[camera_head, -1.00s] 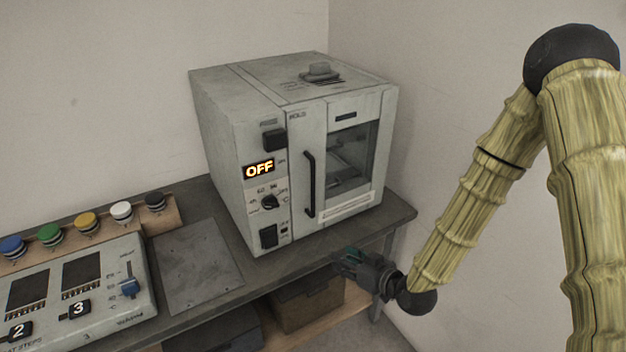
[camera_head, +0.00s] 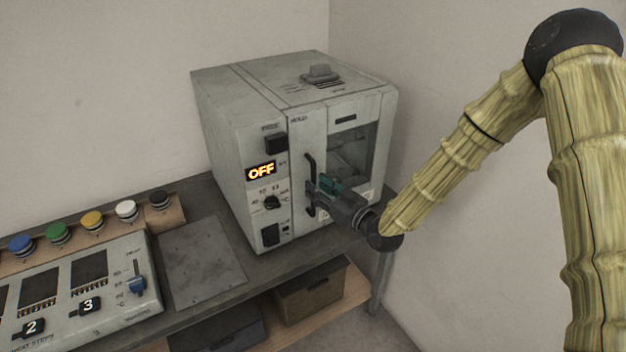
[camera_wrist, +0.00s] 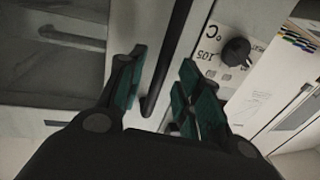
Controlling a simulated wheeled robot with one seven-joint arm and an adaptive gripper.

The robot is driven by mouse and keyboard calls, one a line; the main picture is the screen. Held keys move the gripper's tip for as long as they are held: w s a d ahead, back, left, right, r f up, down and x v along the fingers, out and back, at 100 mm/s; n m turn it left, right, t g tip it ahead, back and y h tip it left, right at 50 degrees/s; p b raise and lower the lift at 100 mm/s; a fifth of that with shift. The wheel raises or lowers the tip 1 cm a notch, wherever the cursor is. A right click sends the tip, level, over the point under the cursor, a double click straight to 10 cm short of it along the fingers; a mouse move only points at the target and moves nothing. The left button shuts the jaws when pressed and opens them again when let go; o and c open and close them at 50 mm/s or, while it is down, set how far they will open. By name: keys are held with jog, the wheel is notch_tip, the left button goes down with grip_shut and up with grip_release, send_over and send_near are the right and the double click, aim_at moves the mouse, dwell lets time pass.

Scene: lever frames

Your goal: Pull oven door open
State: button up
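The oven (camera_head: 245,110) is a grey box on the bench, with an "OFF" display on its control panel. Its door (camera_head: 345,117) has a dark window and looks shut. The door's black vertical handle (camera_head: 310,165) is partly hidden by my gripper (camera_head: 322,190) in the head view. In the wrist view, the handle (camera_wrist: 168,55) runs between the teal-padded fingers of my gripper (camera_wrist: 162,92). The fingers are apart, with a visible gap on each side of the handle.
A control box with sliders (camera_head: 85,280) and a row of coloured buttons (camera_head: 92,220) stand to the left on the bench (camera_head: 290,262). A flat grey plate (camera_head: 203,265) lies between them and the oven. A brown box (camera_head: 310,297) sits on the shelf below. A wall is close on the right.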

jog(key=shift+p+x, duration=0.35)
jog(key=shift+x, duration=0.95)
grip_shut()
